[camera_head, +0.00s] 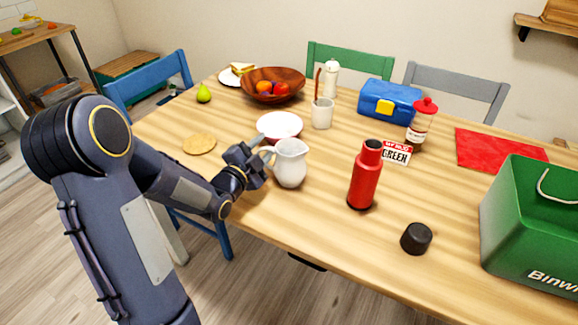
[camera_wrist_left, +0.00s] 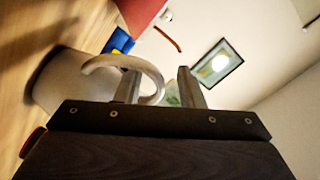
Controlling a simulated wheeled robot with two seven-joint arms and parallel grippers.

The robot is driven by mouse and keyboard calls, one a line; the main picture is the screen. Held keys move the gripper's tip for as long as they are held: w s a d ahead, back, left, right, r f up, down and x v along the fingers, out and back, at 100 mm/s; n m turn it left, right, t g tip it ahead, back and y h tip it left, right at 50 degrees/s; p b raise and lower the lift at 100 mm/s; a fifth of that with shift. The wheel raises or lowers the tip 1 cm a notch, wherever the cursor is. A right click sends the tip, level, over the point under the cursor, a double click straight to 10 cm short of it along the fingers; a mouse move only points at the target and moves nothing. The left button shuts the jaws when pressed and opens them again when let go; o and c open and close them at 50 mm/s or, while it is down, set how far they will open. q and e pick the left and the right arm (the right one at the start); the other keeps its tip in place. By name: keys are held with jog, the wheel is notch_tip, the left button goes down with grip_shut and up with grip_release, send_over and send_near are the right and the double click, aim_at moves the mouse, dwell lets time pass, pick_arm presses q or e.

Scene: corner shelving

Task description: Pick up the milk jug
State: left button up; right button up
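The white milk jug (camera_head: 291,165) stands upright near the table's front edge, its handle toward my left gripper. My left gripper (camera_head: 262,151) is at the handle, left of the jug's body. In the left wrist view the jug's pale body (camera_wrist_left: 62,82) is at the left. Its curved handle reaches between the two fingers of my left gripper (camera_wrist_left: 160,86). One finger appears inside the handle loop and the other outside, with a gap between them. Contact with the handle is unclear. My right gripper is not in view.
A red bottle (camera_head: 366,177) and black cap (camera_head: 416,238) stand right of the jug. A round coaster (camera_head: 199,144) lies left. A green box (camera_head: 535,222) stands far right.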

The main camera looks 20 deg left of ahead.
pick_arm(q)
jog(key=shift+w+d, duration=0.1)
jog(key=shift+w, duration=0.5)
grip_shut()
jog(key=shift+r, duration=0.1)
